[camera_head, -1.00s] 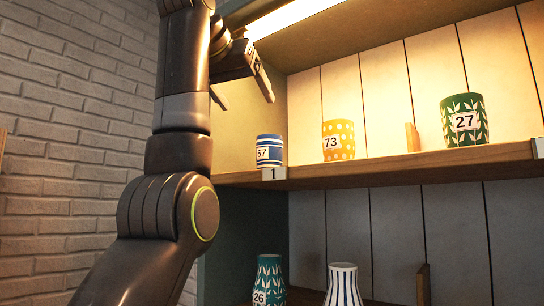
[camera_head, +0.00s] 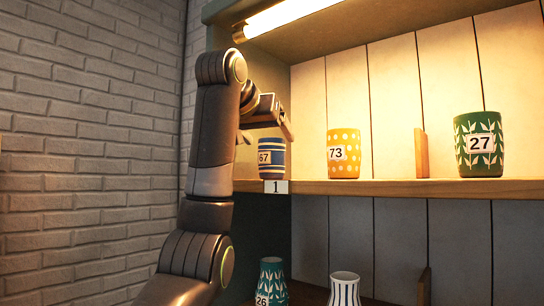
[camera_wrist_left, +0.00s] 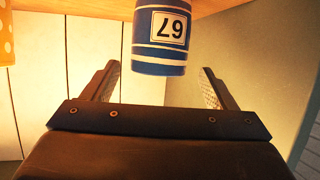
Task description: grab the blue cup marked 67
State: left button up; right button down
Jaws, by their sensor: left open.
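The blue cup marked 67 (camera_head: 272,158) stands upright on the upper shelf at its left end, above the tag marked 1. It has white bands and a white number label. In the left wrist view the cup (camera_wrist_left: 161,38) appears upside down, just beyond the fingertips and roughly between their lines. My left gripper (camera_head: 266,136) is at the cup's upper part in the head view, its fingers open and empty. In the left wrist view the open gripper (camera_wrist_left: 158,80) shows both fingers apart, one on each side of the cup's line. My right gripper is not in view.
The yellow dotted cup 73 (camera_head: 343,154) stands to the right on the same shelf (camera_head: 390,187). A wooden divider (camera_head: 421,153) and green cup 27 (camera_head: 479,145) are farther right. Teal vase 26 (camera_head: 271,282) and a striped vase (camera_head: 344,289) stand below. The cabinet's side wall is close on the left.

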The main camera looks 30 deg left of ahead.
aim_at(274, 147)
pick_arm(q)
jog(key=shift+w+f+p, duration=0.2)
jog(key=shift+w+p, duration=0.3)
jog(key=shift+p, duration=0.1)
jog(key=p+x, duration=0.2)
jog(key=x, duration=0.1)
jog(key=shift+w+a+f, duration=0.1)
jog(key=shift+w+f, duration=0.3)
jog(key=c, duration=1.2)
